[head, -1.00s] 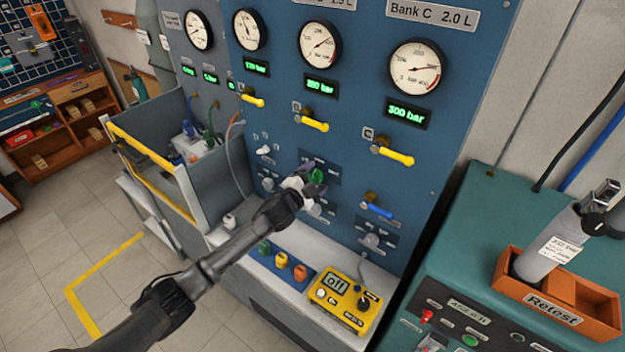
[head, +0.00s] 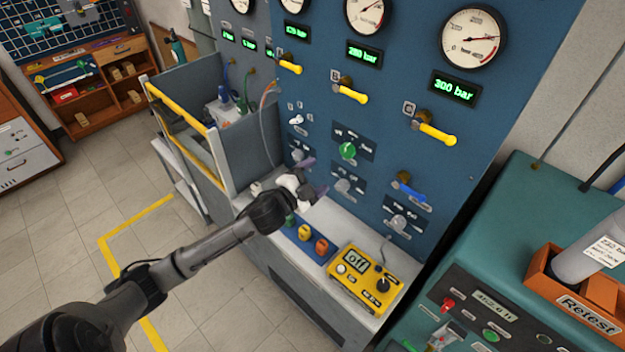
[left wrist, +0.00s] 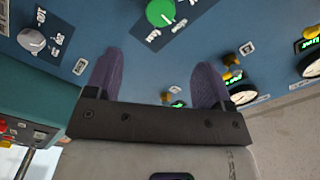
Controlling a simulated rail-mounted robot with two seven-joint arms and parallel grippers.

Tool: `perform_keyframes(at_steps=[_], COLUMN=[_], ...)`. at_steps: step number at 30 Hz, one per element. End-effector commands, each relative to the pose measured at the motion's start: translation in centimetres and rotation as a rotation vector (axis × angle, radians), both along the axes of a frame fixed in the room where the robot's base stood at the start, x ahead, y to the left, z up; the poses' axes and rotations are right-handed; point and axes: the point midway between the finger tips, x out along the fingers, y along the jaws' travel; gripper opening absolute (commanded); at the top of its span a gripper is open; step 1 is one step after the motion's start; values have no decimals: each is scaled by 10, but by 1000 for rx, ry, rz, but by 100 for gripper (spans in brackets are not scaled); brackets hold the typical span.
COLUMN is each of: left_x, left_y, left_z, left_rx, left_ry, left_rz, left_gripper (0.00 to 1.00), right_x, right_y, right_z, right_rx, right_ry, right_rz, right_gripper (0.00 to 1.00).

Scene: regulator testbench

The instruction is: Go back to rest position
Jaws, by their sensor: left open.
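My left gripper (head: 312,180) is in front of the lower part of the blue panel (head: 330,90), above the white ledge. In the left wrist view its two purple fingers (left wrist: 158,85) stand wide apart with nothing between them. The green knob (head: 347,150) on the panel is above the gripper in the head view and clear of it. The same green knob (left wrist: 160,12) shows beyond the fingers at the top of the left wrist view. My right gripper does not show in the head view.
Yellow-handled valves (head: 436,130) and a blue-handled valve (head: 410,190) stick out of the panel. A teal bench (head: 510,220) with an orange "Retest" tray (head: 588,318) stands at right.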

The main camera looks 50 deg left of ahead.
Motion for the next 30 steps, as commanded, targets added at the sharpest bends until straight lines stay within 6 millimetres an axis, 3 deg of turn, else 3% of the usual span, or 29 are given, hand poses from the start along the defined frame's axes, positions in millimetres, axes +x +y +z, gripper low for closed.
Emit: perform_keyframes(at_steps=[24,30], left_x=[-7,-12], left_y=[0,23], left_z=[0,-21], left_rx=[-6,-47], left_ry=[3,125], left_rz=[4,151], left_gripper=[76,76], right_x=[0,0], right_y=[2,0], right_z=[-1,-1], right_rx=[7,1], right_ry=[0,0], right_rz=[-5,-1], right_gripper=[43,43])
